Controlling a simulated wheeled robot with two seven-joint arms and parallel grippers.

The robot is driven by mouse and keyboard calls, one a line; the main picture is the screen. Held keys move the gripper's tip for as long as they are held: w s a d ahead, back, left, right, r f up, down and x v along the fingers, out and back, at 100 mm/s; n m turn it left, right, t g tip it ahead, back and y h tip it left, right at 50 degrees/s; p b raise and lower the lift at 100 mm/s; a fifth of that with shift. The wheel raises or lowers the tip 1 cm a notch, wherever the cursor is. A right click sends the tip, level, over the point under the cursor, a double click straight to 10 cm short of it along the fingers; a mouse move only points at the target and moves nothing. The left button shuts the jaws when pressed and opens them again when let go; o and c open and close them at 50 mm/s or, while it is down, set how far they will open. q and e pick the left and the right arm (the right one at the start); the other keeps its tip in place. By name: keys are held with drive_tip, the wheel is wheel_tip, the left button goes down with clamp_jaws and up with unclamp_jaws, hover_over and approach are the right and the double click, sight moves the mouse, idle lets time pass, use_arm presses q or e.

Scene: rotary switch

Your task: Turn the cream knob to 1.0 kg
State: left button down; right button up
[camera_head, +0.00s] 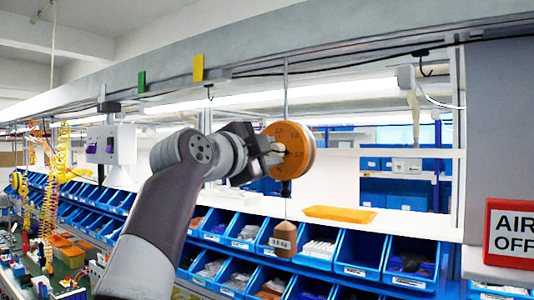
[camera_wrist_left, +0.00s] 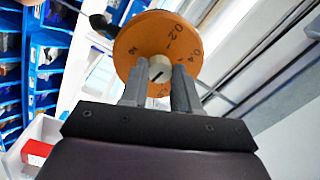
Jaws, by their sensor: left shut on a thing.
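The cream knob (camera_wrist_left: 160,70) sits at the centre of an orange round dial (camera_wrist_left: 142,38) and has a dark slot line on its face. In the left wrist view, 0.2 and 0.4 can be read on the dial; its other marks are too small or turned to read surely. My left gripper (camera_wrist_left: 160,84) is shut on the knob, one finger on each side. In the head view, the dial (camera_head: 299,150) hangs from a rod, and my left gripper (camera_head: 272,152) reaches its face from the left, mostly hiding the knob. My right gripper is not in view.
A brown weight (camera_head: 284,239) with a small label hangs below the dial on a thin line. Blue bins (camera_head: 243,232) line the shelf behind, with an orange tray (camera_head: 340,214) above them. A grey panel with an AIR OFF sign (camera_head: 511,233) stands at the right.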

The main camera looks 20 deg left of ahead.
use_arm(q)
drive_tip(key=shift+w+f, duration=0.1)
drive_tip(key=shift+f, duration=0.05)
drive_tip(key=c, duration=0.8)
unclamp_jaws()
drive_tip(key=shift+s+b, duration=0.3)
drive_tip(key=shift+s, duration=0.1)
drive_tip(key=b+v, duration=0.2)
drive_tip(key=v, duration=1)
drive_tip(key=shift+s+a, duration=0.1)
